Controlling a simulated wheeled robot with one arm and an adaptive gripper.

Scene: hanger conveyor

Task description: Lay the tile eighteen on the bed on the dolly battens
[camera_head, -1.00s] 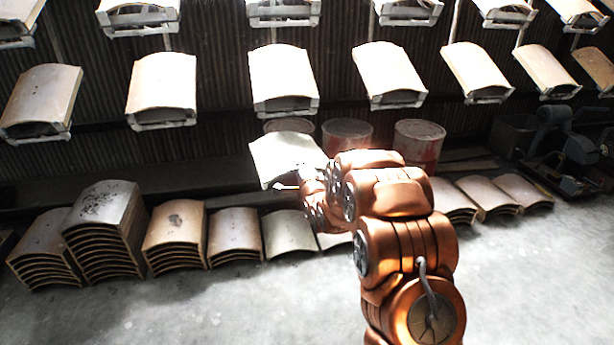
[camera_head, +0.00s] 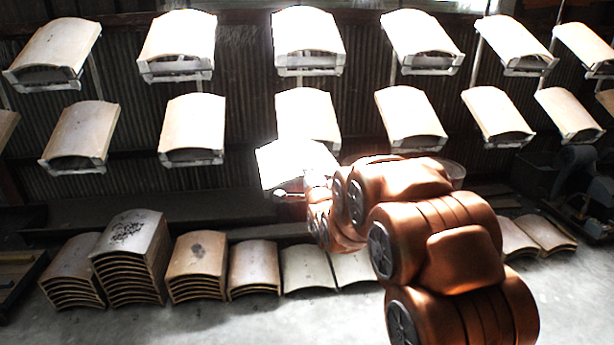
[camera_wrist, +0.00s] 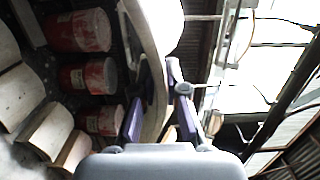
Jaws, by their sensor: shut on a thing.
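My gripper (camera_wrist: 159,72) is shut on the edge of a pale curved tile (camera_head: 292,164). The tile also shows in the wrist view (camera_wrist: 158,22), between the two purple fingers and stretching out beyond them. In the head view, my gripper (camera_head: 308,188) is small and partly hidden by my arm. It holds the tile raised in front of the lower row of hanging tiles. No number can be read on the tile. Low stacks of curved tiles stand on the floor, but I cannot tell the dolly battens apart. A dark wooden frame (camera_head: 18,275) lies at the far left edge.
Two rows of tiles hang on carriers, such as a lower-row tile (camera_head: 194,125). Tile stacks (camera_head: 128,250) line the floor behind the clear concrete. Red drums (camera_wrist: 88,76) stand beside the held tile in the wrist view. Dark machinery (camera_head: 580,175) stands at the right.

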